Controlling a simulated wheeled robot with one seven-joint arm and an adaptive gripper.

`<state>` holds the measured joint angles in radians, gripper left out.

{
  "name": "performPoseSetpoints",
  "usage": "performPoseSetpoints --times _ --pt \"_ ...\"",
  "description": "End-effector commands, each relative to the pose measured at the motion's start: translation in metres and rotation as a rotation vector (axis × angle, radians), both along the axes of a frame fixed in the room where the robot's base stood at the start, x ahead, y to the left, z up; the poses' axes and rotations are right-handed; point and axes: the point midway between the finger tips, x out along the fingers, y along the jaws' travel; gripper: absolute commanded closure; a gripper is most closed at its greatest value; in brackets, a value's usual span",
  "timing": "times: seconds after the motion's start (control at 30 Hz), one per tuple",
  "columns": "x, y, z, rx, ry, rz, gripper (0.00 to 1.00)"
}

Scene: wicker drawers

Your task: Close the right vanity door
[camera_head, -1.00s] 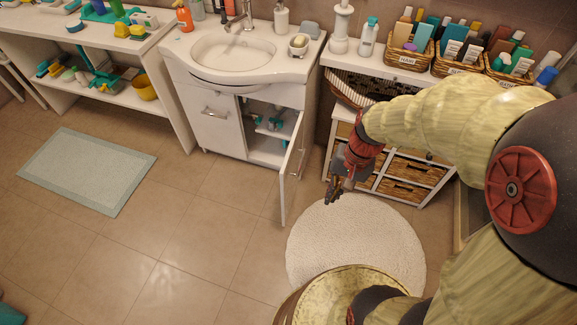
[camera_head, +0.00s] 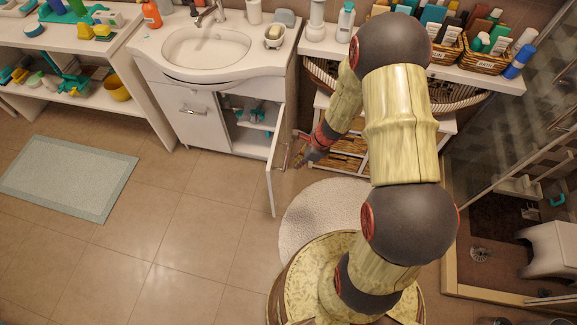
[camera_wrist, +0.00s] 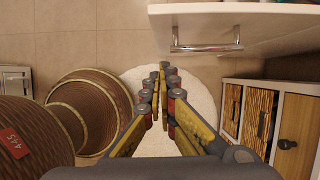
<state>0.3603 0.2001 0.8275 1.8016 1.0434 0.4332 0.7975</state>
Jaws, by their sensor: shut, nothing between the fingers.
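The vanity (camera_head: 196,122) under the sink has its left door (camera_head: 192,114) shut. Its right door (camera_head: 275,160) stands wide open, swung out toward me, with a metal handle (camera_head: 285,158) on its right-hand face. My gripper (camera_head: 299,165) is just right of that face, close to the handle; whether it touches cannot be told. In the wrist view the door edge and handle (camera_wrist: 207,47) show at the top, beyond and right of the fingertips. My gripper (camera_wrist: 164,72) has its fingers together with nothing between them.
A white round rug (camera_head: 305,215) lies on the floor beneath. The wicker drawer unit (camera_head: 345,150) is to the right, partly hidden by my arm; its drawers (camera_wrist: 257,115) also show in the wrist view. Inside the open cabinet are small bottles (camera_head: 255,113).

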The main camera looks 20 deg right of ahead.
Motion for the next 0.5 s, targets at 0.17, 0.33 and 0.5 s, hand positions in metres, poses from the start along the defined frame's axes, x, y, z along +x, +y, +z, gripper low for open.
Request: performPoseSetpoints --times 0.17,0.33,0.5 --pt "0.005 0.011 -0.033 0.001 0.002 0.004 1.00" --pt "0.012 0.021 -0.064 0.001 0.001 0.006 1.00" --pt "0.020 0.033 -0.089 0.000 -0.001 0.007 1.00"
